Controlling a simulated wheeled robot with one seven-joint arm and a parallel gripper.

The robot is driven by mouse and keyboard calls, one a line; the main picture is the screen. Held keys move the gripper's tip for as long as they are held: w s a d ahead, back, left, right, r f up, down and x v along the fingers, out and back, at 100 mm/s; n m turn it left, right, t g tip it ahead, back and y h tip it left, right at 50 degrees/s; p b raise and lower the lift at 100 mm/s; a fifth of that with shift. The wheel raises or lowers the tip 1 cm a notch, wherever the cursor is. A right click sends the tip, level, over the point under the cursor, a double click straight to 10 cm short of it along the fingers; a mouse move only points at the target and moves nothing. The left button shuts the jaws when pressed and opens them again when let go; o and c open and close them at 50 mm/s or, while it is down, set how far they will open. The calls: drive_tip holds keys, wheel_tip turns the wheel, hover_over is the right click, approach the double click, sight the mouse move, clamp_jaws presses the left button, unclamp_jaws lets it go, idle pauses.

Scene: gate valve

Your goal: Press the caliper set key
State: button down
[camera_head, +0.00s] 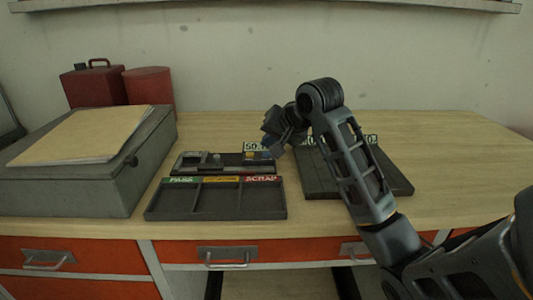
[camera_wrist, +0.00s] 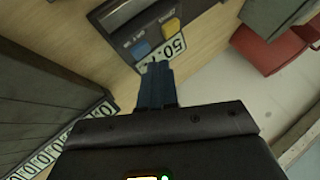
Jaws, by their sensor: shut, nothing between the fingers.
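The caliper unit (camera_head: 225,163) lies on the desk behind the sorting tray. In the wrist view, its dark body (camera_wrist: 117,14) carries a blue key (camera_wrist: 140,50) and a yellow key (camera_wrist: 172,26), beside a white readout (camera_wrist: 176,46) starting with 50. The key lettering is too small to tell which is the set key. My gripper (camera_wrist: 157,66) is shut and empty, its fingertips appearing just below the blue key and readout. The gap to the keys cannot be judged. In the head view, my gripper (camera_head: 276,138) is over the caliper's right end and partly covers it.
A tray (camera_head: 215,212) with PASS and SCRAP labels is in front. A dark slatted block (camera_head: 318,183) with number plates is to the right, partly behind my arm. A grey case (camera_head: 75,190) with a folder (camera_head: 85,135) and red containers (camera_head: 95,87) stand left. The desk's right side is clear.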

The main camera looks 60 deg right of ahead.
sight(270, 154)
drive_tip(key=shift+f, duration=0.1)
idle(0.5)
drive_tip(key=shift+f, duration=0.3)
drive_tip(key=shift+f, duration=0.5)
idle(0.6)
drive_tip(key=shift+r, duration=0.15)
drive_tip(key=shift+r+p, duration=0.8)
drive_tip(key=shift+p, duration=0.05)
wheel_tip(270, 154, up, 5)
drive_tip(key=p, duration=0.5)
drive_tip(key=shift+f, duration=0.1)
idle(1.0)
